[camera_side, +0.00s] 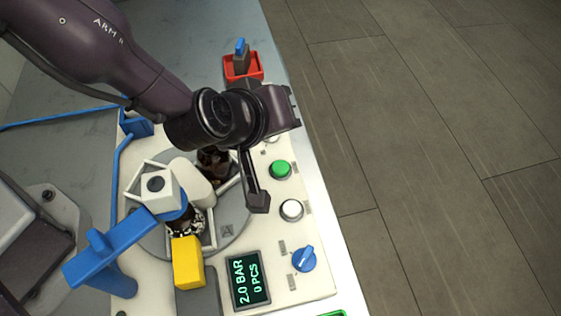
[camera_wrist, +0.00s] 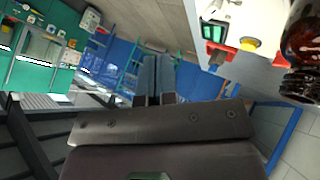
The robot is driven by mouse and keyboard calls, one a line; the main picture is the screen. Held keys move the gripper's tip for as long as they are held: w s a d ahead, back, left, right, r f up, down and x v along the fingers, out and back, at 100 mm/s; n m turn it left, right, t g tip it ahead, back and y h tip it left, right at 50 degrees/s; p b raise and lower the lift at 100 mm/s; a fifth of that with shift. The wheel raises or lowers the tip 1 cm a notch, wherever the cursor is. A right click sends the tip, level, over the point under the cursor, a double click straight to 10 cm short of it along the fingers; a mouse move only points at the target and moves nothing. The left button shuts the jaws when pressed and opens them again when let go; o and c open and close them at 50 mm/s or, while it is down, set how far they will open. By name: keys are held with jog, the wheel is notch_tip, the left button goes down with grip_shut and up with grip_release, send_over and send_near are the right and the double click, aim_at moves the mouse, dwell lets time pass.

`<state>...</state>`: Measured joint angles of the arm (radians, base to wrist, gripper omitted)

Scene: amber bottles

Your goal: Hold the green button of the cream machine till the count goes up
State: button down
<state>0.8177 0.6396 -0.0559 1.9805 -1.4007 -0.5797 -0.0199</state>
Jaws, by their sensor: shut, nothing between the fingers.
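The cream machine (camera_side: 313,284) fills the middle of the side view. Its green button (camera_side: 280,170) shows clear on the right side of the panel. The display (camera_side: 249,281) reads 2.0 BAR and 0 PCS. My gripper (camera_side: 258,202) points down at the panel, with its tip left of the white button (camera_side: 291,209) and below-left of the green button in the picture. It looks apart from both; its height over the panel is hard to tell. In the wrist view the fingers (camera_wrist: 153,78) are together and empty.
Amber bottles (camera_side: 212,163) sit in the round fixture beside my gripper, partly hidden; one shows at the wrist view's right edge (camera_wrist: 304,45). A blue knob (camera_side: 303,259), yellow block (camera_side: 187,262), blue clamp arm (camera_side: 110,250) and red tray (camera_side: 243,68) stand around.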

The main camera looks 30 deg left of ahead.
aim_at(277, 165)
jog(key=shift+f, duration=4.4)
jog(key=shift+f, duration=0.4)
jog(key=shift+f, duration=0.5)
dwell(2.7)
